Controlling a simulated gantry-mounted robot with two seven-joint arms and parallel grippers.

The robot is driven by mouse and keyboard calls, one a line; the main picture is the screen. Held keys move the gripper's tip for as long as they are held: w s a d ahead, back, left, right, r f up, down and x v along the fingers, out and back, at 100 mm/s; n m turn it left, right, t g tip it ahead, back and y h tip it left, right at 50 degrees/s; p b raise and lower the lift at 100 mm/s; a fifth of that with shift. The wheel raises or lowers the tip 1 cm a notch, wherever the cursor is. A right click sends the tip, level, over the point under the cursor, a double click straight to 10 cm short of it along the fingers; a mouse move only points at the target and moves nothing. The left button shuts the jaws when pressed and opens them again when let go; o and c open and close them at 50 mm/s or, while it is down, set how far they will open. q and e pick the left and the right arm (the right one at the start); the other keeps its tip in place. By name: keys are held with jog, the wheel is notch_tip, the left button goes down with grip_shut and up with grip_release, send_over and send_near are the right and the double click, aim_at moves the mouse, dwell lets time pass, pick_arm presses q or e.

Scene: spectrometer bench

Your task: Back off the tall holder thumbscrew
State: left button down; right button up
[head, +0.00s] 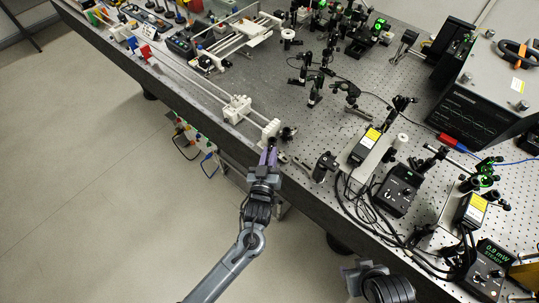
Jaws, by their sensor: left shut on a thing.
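My left gripper (269,150) reaches in over the front edge of the bench, its purple fingers pointing away from me. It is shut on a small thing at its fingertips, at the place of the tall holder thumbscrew. The fingers hide the screw, so its turn cannot be seen. A small dark holder (288,133) stands just right of the fingertips, beside a white block. Which part is the tall holder is hard to tell at this size. My right arm's dark end (376,283) shows at the bottom; its fingers cannot be made out.
A white end block (271,130) and a white carriage (237,108) sit on long rails near the front edge. Another dark post holder (325,165) stands to the right. Controllers with loose black cables (357,203) crowd the right side.

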pick_arm(q)
jog(key=shift+n, duration=2)
jog(key=c, duration=1.1)
grip_release()
jog(key=shift+s, duration=0.15)
jog(key=s, duration=0.3)
jog(key=s+a, duration=0.1)
jog(key=s, duration=0.6)
jog(key=shift+s+a+p, duration=0.25)
jog(key=shift+a+p, duration=0.05)
jog(key=shift+a, duration=0.05)
